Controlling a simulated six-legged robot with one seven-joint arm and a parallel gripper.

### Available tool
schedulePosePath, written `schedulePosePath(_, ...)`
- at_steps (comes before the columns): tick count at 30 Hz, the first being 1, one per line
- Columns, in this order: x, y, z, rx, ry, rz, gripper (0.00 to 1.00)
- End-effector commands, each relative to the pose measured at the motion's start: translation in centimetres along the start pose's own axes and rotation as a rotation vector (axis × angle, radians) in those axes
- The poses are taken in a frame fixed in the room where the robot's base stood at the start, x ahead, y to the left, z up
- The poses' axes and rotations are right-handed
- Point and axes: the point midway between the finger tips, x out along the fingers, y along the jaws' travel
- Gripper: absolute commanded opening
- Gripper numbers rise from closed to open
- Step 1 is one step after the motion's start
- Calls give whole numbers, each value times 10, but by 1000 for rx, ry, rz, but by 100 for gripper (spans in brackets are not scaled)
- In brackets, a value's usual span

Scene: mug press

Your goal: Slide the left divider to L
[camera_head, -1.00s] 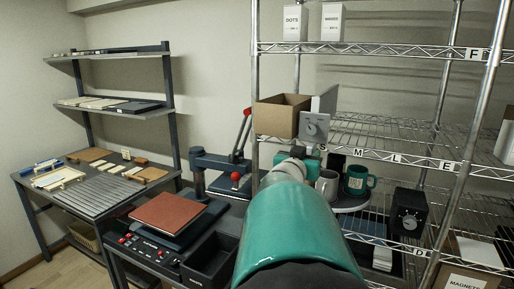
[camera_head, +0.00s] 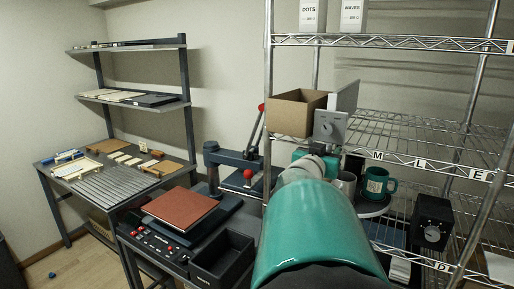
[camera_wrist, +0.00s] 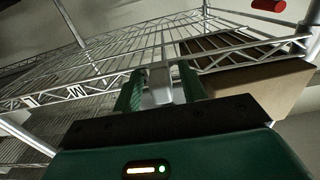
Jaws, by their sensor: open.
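The left divider (camera_head: 331,127) is a grey upright plate with a round-marked front piece. It stands on the wire shelf, against the right side of a cardboard box (camera_head: 291,112). The L label (camera_head: 420,162) is on the shelf's front edge, to the right of the M label (camera_head: 378,155); both letters also show in the wrist view. My gripper (camera_head: 318,155) is just below the divider's front, partly hidden by my arm. In the wrist view my gripper (camera_wrist: 160,82) has its green fingers apart, with a pale grey piece, apparently of the divider, between them. Contact cannot be told.
The shelf right of the divider is bare wire. Below are a teal mug (camera_head: 376,184), a grey mug (camera_head: 346,184) and a black dial box (camera_head: 431,222). A press with a red-knobbed lever (camera_head: 248,174) stands to the left.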

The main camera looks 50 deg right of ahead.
Motion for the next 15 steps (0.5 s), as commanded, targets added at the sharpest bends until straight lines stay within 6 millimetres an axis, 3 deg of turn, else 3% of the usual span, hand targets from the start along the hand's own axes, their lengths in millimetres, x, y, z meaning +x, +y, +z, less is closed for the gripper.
schedulePosePath(10,-3,-1,0,0,0,0,42)
schedulePosePath(15,-2,-1,0,0,0,0,8)
